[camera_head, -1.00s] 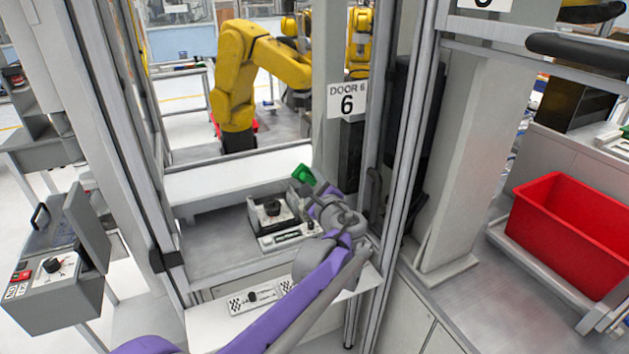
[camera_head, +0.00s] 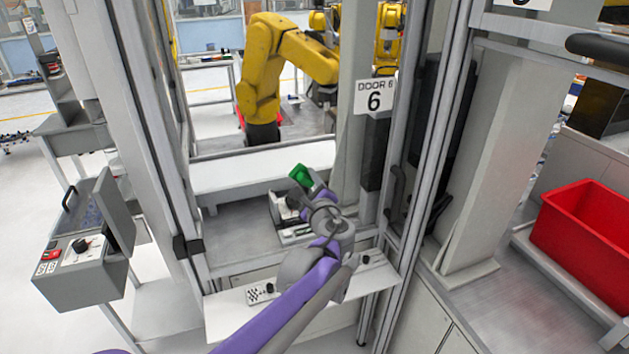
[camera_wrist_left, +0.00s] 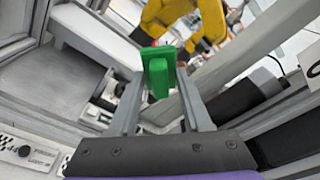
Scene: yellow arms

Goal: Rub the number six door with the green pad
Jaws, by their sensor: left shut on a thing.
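The green pad (camera_head: 300,174) is held at the tip of my left gripper (camera_head: 306,184), which is shut on it. In the left wrist view the pad (camera_wrist_left: 159,72) sits between the two fingers of the left gripper (camera_wrist_left: 160,92). Door 6 is marked by a white sign reading "DOOR 6" (camera_head: 374,97) on a grey post. The gripper and pad are left of and below this sign, and whether the pad touches any surface cannot be told. My right gripper is not in view.
A control box with a black knob (camera_head: 82,249) stands at the left. A black-knobbed device (camera_head: 284,210) sits behind my left gripper, partly hidden. A red bin (camera_head: 585,232) is at the right. Grey door frame posts (camera_head: 405,130) and a dark handle (camera_head: 397,190) stand right of my arm.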

